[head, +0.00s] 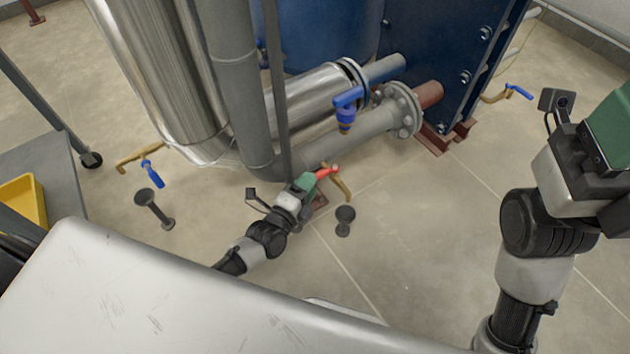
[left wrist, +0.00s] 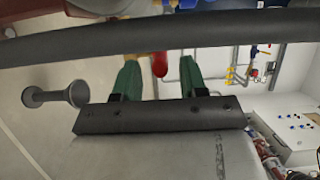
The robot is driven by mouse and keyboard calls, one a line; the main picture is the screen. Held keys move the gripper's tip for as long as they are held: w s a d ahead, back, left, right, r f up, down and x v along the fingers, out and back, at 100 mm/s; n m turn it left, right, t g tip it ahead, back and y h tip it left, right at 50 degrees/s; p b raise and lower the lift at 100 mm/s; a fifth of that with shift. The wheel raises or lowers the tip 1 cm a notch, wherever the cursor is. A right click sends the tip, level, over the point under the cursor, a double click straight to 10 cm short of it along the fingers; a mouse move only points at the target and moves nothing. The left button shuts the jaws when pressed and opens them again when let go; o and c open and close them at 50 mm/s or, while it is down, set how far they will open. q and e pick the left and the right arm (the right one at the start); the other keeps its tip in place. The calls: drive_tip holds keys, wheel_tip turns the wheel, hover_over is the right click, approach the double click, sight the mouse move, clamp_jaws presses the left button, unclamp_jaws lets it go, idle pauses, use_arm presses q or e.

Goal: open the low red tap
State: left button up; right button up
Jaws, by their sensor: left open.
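The low red tap shows its red handle (head: 327,171) in the head view, on a brass pipe (head: 342,187) beside the grey pipe near the floor. My left gripper (head: 309,180) is right at the handle, reaching in from the lower left. In the left wrist view the red handle (left wrist: 159,65) sits between the two green fingers of my left gripper (left wrist: 160,78), which are apart. I cannot tell whether either finger touches it. My right gripper (head: 612,130) is cut off by the right edge of the head view, and its fingertips are hidden.
A blue-handled valve (head: 347,101) stands above the grey flanged pipe (head: 365,130). Other blue-handled taps are at the left (head: 152,174) and right (head: 519,91). A small dark floor stand (head: 344,222) is close to the red tap. The floor to the right is free.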

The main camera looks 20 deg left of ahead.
sight(322, 174)
use_arm(q)
drive_tip(key=shift+b+x, duration=0.45)
drive_tip(key=shift+x, duration=1.15)
clamp_jaws()
